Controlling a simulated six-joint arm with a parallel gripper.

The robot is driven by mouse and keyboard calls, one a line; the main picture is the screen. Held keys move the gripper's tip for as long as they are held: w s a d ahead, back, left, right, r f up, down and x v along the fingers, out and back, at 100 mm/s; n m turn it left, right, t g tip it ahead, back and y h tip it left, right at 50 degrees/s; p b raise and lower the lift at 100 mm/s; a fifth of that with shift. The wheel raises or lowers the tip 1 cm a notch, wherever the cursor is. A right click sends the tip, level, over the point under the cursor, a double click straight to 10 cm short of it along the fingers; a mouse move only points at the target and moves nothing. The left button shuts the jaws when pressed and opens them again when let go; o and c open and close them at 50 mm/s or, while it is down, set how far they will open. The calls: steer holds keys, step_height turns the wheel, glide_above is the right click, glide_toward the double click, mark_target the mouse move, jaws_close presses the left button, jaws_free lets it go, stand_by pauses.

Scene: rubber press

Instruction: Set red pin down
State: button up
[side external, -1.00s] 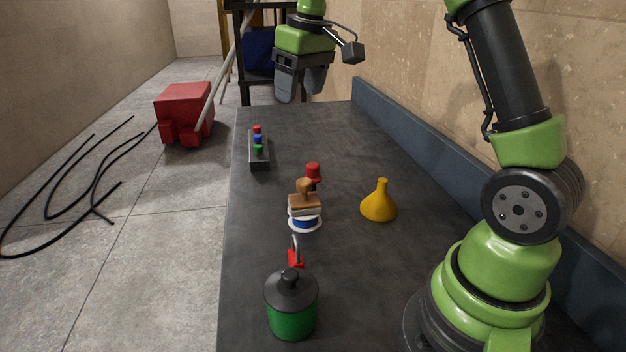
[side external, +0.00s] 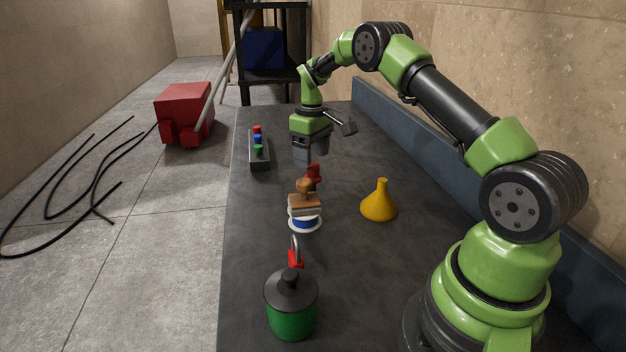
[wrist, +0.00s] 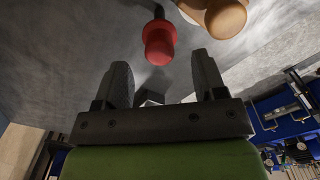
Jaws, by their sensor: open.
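The red pin (side external: 313,172) stands on the dark bench just behind the wooden-handled stack, which partly hides it in the side view. In the wrist view the red pin (wrist: 160,42) shows its wide red head and a dark lower part, just beyond my fingertips and between their lines. My gripper (side external: 309,161) hangs above and a little behind the red pin, fingers pointing down. In the wrist view my gripper (wrist: 160,62) is open, with nothing visible between its fingers.
The wooden-handled stamp (side external: 304,201) sits above a blue-and-white round item (side external: 304,223), close to the pin. A yellow funnel (side external: 379,206) stands to the right. A button box (side external: 259,160) lies left. A red padlock (side external: 295,259) and green canister (side external: 291,316) are nearer.

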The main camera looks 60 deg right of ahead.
mark_target(313, 165)
step_height(313, 165, down, 4)
steer(key=shift+s+r, duration=0.1)
steer(key=shift+s, duration=0.05)
steer(key=c, duration=1.1)
jaws_close()
